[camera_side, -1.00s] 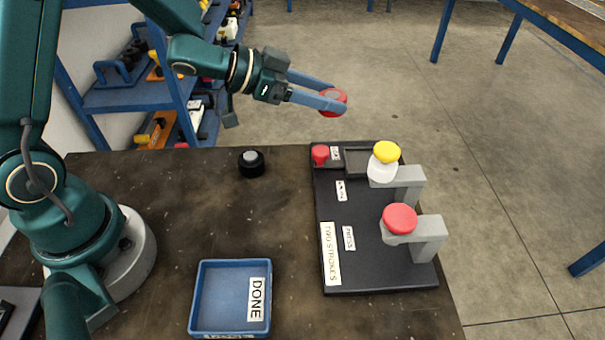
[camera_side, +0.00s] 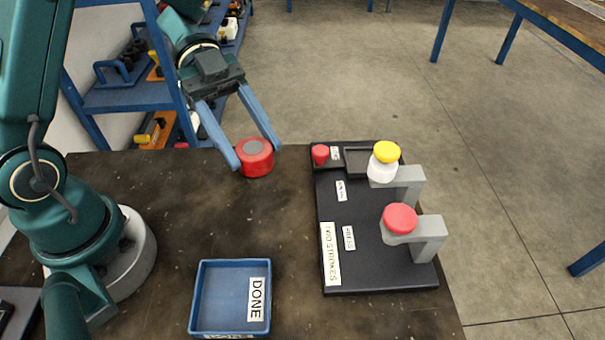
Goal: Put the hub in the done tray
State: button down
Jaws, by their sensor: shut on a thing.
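A round red part with a grey centre on top, which looks like the hub (camera_side: 255,157), is between the fingers of my gripper (camera_side: 254,156). My gripper is shut on it at the back of the table. The part appears at the spot where a black round piece stood; that piece is now hidden behind or under it. I cannot tell whether they touch. The blue done tray (camera_side: 203,297), labelled DONE, lies at the front of the table and is empty.
A black board (camera_side: 375,275) on the right carries a small red cylinder (camera_side: 320,154), a yellow-capped white piece (camera_side: 383,166) on a grey bracket and a red knob (camera_side: 400,218) on another bracket. The table between my gripper and the tray is clear.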

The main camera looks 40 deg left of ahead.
jog(key=s+a+m+g+y, duration=0.2)
jog(key=s+a+m+g, duration=0.15)
jog(key=s, duration=0.25)
jog(key=m+g, duration=0.1)
send_over(233, 289)
notch_tip(233, 289, down, 8)
jog(key=shift+r, duration=0.1)
jog(key=shift+f, duration=2)
jog(key=shift+f, duration=0.15)
jog(key=shift+c, duration=2.3)
grip_release()
